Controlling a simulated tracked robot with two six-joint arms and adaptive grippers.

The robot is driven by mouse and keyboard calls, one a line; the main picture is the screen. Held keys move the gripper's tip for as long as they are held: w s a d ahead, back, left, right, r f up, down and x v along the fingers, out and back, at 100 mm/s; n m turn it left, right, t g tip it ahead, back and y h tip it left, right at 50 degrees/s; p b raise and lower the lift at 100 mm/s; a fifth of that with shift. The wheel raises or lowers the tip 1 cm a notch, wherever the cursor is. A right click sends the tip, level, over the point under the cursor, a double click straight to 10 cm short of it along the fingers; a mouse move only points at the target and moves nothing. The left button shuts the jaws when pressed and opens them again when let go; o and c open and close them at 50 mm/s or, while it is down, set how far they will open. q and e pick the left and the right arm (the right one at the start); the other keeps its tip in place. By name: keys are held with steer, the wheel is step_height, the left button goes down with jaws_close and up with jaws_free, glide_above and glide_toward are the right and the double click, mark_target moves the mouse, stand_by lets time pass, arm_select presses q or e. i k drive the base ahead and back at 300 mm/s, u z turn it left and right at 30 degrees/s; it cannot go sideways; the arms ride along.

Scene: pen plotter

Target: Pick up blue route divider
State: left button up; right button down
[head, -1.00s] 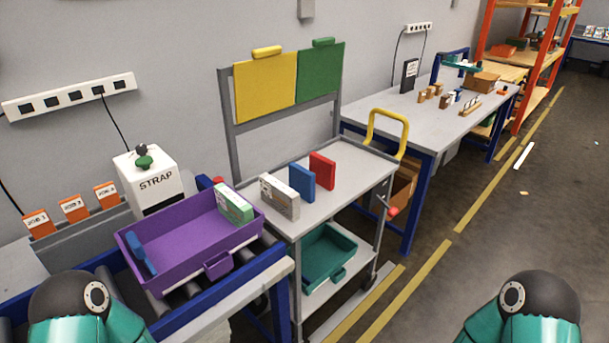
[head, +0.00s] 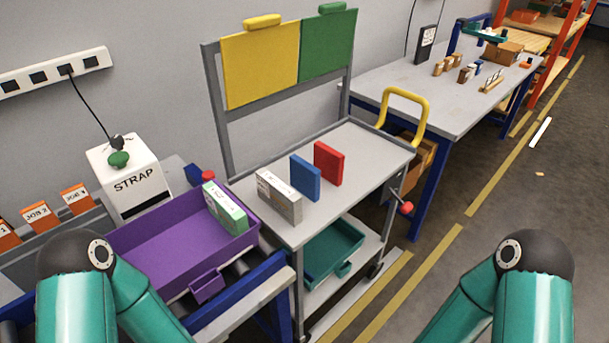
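The blue route divider (head: 305,178) is a thin upright blue panel standing on the grey top of the cart (head: 350,150). It stands between a red panel (head: 328,163) and a grey-white box (head: 279,197), apart from both. Nothing holds it. My two teal arms show at the lower left and lower right, but only their upper links and dark joints are in view. Neither gripper is in the picture.
A purple tote (head: 155,235) with a green-white box (head: 225,208) stands left of the cart. A teal bin (head: 330,250) sits on the lower shelf. Yellow (head: 259,65) and green (head: 327,45) boards stand behind the cart. The cart's yellow handle (head: 405,97) is at right.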

mark_target(304, 177)
steer(key=u, duration=0.15)
steer(key=k, duration=0.9)
steer(key=z, duration=0.2)
steer(key=i, duration=0.9)
steer(key=u, duration=0.05)
steer(key=k, duration=0.6)
steer(key=z, duration=0.5)
steer(key=i, duration=1.3)
steer(key=z, duration=0.15)
